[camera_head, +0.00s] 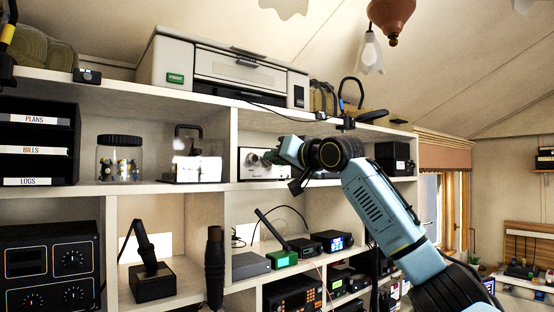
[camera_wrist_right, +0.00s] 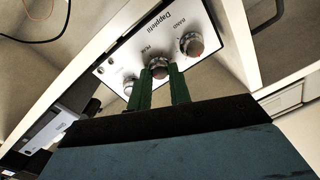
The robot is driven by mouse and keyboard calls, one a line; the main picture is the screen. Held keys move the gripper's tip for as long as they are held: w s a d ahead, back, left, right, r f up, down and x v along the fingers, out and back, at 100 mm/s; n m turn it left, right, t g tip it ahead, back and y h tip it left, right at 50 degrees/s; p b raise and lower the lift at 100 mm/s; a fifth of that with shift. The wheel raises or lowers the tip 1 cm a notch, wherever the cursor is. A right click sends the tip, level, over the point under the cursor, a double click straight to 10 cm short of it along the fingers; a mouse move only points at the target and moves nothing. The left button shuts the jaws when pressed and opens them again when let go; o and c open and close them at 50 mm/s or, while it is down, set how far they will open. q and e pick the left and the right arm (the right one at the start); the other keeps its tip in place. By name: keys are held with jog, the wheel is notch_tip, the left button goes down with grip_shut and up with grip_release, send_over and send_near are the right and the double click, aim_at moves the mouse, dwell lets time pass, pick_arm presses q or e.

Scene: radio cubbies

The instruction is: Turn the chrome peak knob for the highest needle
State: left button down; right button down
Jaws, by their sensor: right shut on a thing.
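The white tuner (camera_head: 250,172) stands on the upper shelf, in the middle cubby, partly hidden behind my right gripper. In the right wrist view its panel (camera_wrist_right: 205,72) is tilted and carries three round knobs. The chrome peak knob (camera_wrist_right: 159,66) is the middle one, near the PEAK label. My right gripper (camera_wrist_right: 160,78) is shut on this knob, one green finger on either side; in the head view the gripper (camera_head: 272,157) reaches in from the right. The band knob (camera_wrist_right: 191,44) is apart from the fingers. I cannot make out a needle in either view. My left gripper is not in view.
A dark box (camera_head: 394,157) stands right of my arm.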

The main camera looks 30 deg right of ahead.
jog(key=c, duration=1.3)
grip_release()
jog(key=shift+s, duration=0.15)
jog(key=shift+s+d+r+b, duration=0.1)
jog(key=shift+s+d+b, duration=0.2)
jog(key=shift+s+b, duration=1.25)
jog(key=shift+s+d+f+b, duration=0.1)
jog(key=shift+s+d+b, duration=0.2)
jog(key=shift+s, duration=2.5)
jog(key=shift+s+d+r+b, duration=0.1)
jog(key=shift+s+d+b, duration=0.2)
jog(key=shift+s+b, duration=1.2)
jog(key=shift+s+p, duration=0.65)
